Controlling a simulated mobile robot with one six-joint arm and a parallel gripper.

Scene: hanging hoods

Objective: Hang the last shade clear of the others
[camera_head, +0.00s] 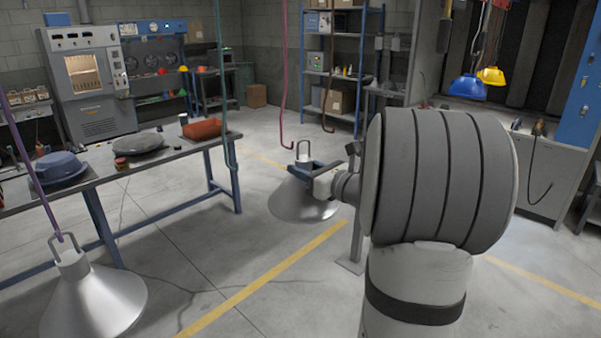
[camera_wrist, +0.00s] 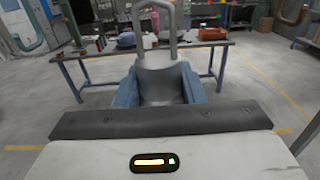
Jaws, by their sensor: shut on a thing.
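A silver cone shade (camera_head: 305,205) with a wire loop on top hangs upright in my gripper (camera_head: 302,172). In the wrist view, my blue fingers (camera_wrist: 160,88) close on both sides of the shade's neck (camera_wrist: 160,70), and its loop rises above them. Another silver shade (camera_head: 92,302) hangs at the lower left, its loop on the hook of a purple cord (camera_head: 32,165). An empty red hooked cord (camera_head: 284,80) hangs just left of the held shade's loop; they look apart. A brown hooked cord (camera_head: 329,70) and a teal hooked cord (camera_head: 221,80) also hang empty.
A steel bench with blue legs (camera_head: 175,157) stands at left, bearing a blue hood (camera_head: 60,168), a grey lid and an orange bin (camera_head: 202,129). Blue shelving (camera_head: 343,68) stands behind. Blue (camera_head: 467,87) and yellow (camera_head: 491,76) shades hang at right. Open floor lies around the held shade.

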